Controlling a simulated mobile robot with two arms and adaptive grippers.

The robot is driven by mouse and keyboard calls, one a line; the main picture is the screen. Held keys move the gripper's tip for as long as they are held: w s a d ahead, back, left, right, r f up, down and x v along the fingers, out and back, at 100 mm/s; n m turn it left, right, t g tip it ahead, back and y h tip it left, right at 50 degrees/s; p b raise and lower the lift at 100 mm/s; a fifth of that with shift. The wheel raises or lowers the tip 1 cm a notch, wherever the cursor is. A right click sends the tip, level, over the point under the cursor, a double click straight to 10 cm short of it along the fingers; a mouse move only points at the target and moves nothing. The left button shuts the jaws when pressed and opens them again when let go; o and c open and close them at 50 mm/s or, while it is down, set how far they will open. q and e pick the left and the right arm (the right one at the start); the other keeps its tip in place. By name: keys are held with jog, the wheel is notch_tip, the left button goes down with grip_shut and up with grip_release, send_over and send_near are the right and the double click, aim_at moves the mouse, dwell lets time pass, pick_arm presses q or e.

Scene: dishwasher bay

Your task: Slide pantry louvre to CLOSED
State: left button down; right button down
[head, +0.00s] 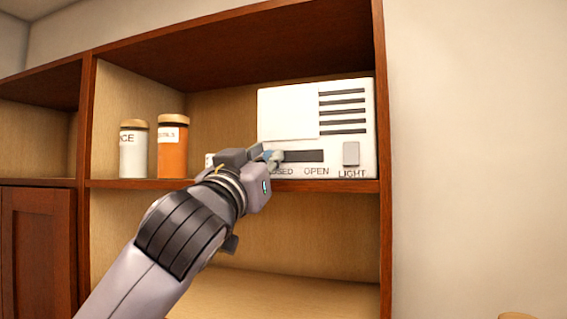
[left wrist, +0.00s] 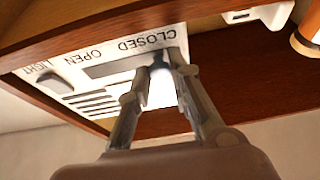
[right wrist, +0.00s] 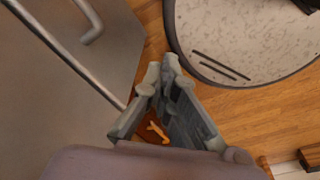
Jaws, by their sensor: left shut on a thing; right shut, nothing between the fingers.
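The pantry louvre unit (head: 288,112) is a white box on the upper shelf, with dark slots showing at its right and a plain cover plate at its left. My left gripper (head: 272,157) is at the CLOSED end of the track, partly hiding that label in the head view. In the left wrist view my left gripper (left wrist: 165,62) is shut on a small bluish slider knob (left wrist: 158,68), mostly hidden between the fingers. My right gripper (right wrist: 161,72) is shut and empty, away from the louvre.
A white jar (head: 133,150) and an orange jar (head: 172,148) stand left of the unit. A light switch (head: 351,154) is at its lower right. The shelf board (head: 330,186) runs just beneath. The right wrist view shows a speckled rounded surface (right wrist: 240,40) and a metal handle (right wrist: 60,50).

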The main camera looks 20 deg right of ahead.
pick_arm(q)
jog(key=shift+w+a, duration=0.15)
jog(key=shift+a, duration=0.05)
jog(key=c, duration=1.8)
grip_release()
jog(key=o, duration=0.3)
jog(key=shift+a, duration=0.1)
jog(key=shift+f, duration=0.1)
jog(key=v, duration=1.2)
pick_arm(e)
jog(key=shift+s+d+g, duration=0.2)
jog(key=shift+s+g, duration=0.1)
jog(key=shift+s, duration=0.95)
